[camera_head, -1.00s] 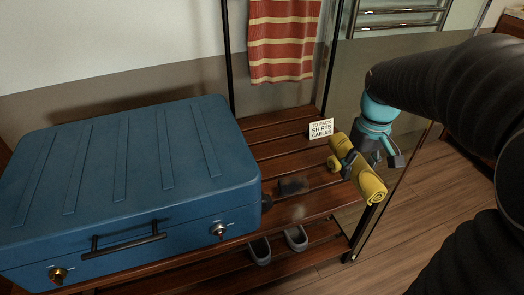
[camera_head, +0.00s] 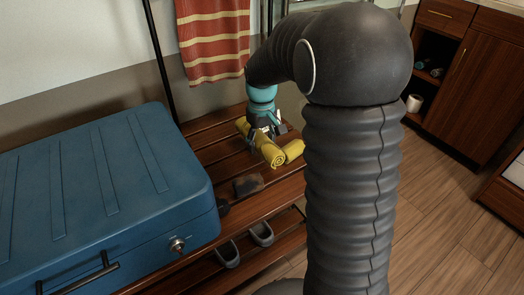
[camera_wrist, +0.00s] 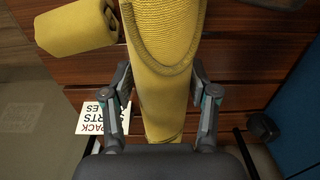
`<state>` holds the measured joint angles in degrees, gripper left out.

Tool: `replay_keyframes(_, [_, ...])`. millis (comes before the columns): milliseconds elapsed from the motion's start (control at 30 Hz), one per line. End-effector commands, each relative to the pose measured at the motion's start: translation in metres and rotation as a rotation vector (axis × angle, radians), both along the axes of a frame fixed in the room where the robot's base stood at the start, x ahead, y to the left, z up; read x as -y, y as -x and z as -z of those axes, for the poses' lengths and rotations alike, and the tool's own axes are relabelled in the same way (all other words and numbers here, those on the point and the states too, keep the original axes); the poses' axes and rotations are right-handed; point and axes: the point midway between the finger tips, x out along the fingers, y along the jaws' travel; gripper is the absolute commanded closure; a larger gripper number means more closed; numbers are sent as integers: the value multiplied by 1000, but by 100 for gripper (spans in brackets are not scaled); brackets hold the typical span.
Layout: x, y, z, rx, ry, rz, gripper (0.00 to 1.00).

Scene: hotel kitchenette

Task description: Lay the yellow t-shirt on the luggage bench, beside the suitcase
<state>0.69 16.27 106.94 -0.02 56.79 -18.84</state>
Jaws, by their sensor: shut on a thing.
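The yellow t-shirt (camera_head: 274,158) is rolled up, and my gripper (camera_head: 264,132) is shut on it from above. In the wrist view the fingers of my gripper (camera_wrist: 161,88) sit on either side of the roll (camera_wrist: 160,50). The roll is over the slats of the luggage bench (camera_head: 215,155), to the right of the blue suitcase (camera_head: 95,190) with a gap between. I cannot tell whether it touches the slats. A second yellow roll (camera_head: 293,150) is close to its right; it also shows in the wrist view (camera_wrist: 75,28).
A dark small item (camera_head: 248,185) lies on the bench between suitcase and roll. A white lettered card (camera_wrist: 105,117) is close to the gripper. Grey slippers (camera_head: 262,233) are on the lower shelf. A striped towel (camera_head: 213,40) hangs behind. My arm hides the bench's right end.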

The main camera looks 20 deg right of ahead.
Motion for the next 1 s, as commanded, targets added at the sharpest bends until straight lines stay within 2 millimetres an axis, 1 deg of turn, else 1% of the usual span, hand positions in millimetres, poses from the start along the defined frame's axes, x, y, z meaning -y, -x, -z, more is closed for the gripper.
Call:
replay_keyframes(167, [0,-4,8,0,0,2,81])
replay_keyframes(333, [0,-3,30,-2,0,3,81])
replay_keyframes(433, [1,-3,41,0,0,3,81])
replay_keyframes(833, [1,-3,46,1,0,3,81])
replay_keyframes(867, [1,-3,45,0,0,3,33])
replay_keyframes(900, [1,-3,45,0,0,3,23])
replay_keyframes(933, [1,-3,45,0,0,3,16])
replay_keyframes(1000, [1,-3,45,1,0,3,16])
